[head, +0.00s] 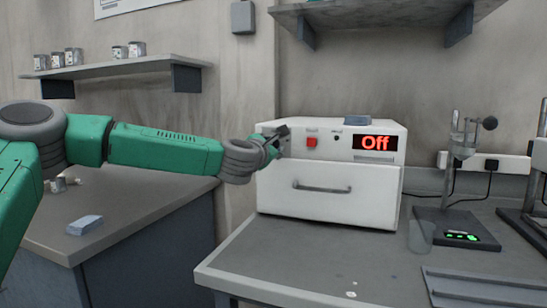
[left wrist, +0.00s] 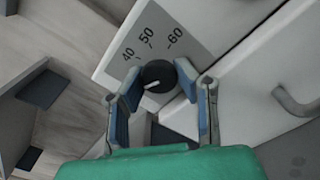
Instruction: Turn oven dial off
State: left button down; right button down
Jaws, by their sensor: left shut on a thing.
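The oven (head: 272,190) is a white box on the grey bench, with a drawer-like front and a bar handle (head: 322,188). Its display (head: 375,143) reads "Off" in red. The black dial (left wrist: 160,72) shows in the left wrist view, beside the printed numbers 40, 50 and 60; its white mark points to the lower left. My left gripper (head: 277,143) is at the upper left of the oven front, with its blue-padded fingers shut on the dial from both sides. In the head view the gripper hides the dial. My right gripper is not in view.
A red switch (head: 312,142) and a small black knob (head: 336,138) sit right of my gripper. A stand (head: 460,170) and a glass beaker (head: 420,237) are on the right. A side bench (head: 140,215) stands left. The bench (head: 290,255) before the oven is mostly clear.

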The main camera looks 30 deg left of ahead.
pick_arm(q)
jog(key=shift+f+n+b, duration=0.6)
jog(key=shift+n+b, duration=0.15)
jog(key=shift+n, duration=0.15)
jog(key=c, duration=1.2)
grip_release()
jog(key=shift+a+r, duration=0.1)
jog(key=shift+r, duration=0.05)
jog(key=shift+r, duration=0.2)
jog(key=v, duration=1.2)
jog(key=shift+f, duration=0.2)
jog(key=shift+a, duration=0.1)
